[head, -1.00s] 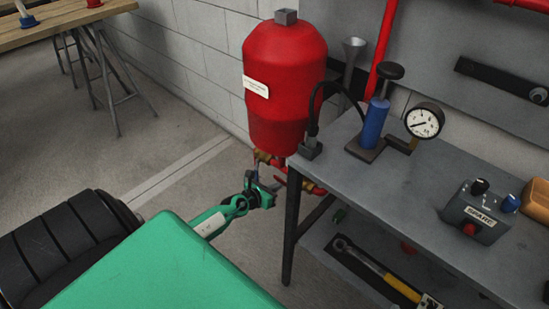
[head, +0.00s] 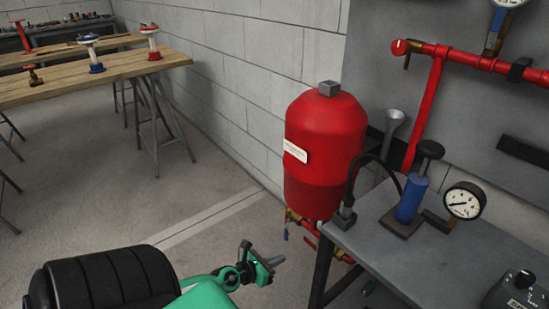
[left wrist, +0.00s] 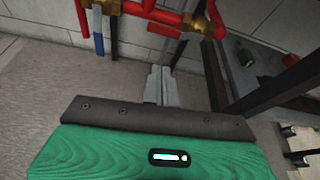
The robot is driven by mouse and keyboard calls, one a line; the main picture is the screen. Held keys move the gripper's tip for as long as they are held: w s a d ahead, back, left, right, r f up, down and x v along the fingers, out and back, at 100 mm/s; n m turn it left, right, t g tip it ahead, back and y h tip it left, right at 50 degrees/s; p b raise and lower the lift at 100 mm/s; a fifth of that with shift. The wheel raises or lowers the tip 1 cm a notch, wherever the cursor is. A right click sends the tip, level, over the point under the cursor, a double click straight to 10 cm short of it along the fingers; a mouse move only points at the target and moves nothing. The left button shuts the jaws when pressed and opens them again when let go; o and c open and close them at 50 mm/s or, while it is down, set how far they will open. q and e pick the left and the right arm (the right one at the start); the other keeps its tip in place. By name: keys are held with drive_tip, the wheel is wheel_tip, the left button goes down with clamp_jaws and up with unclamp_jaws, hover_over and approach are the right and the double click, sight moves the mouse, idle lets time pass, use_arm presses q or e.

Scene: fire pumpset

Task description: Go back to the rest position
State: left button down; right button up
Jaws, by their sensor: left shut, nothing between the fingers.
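My left gripper (head: 268,266) is in the lower middle of the head view, at the end of my green arm. My right gripper is not in view.
A grey bench (head: 385,255) at the right holds a blue hand pump (head: 411,198) and a gauge (head: 464,202). A wooden table (head: 60,78) with valves stands at the back left. The floor (head: 190,205) between them is clear.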

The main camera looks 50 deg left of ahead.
use_arm(q)
drive_tip(key=shift+s+r, duration=0.15)
drive_tip(key=shift+s, duration=0.3)
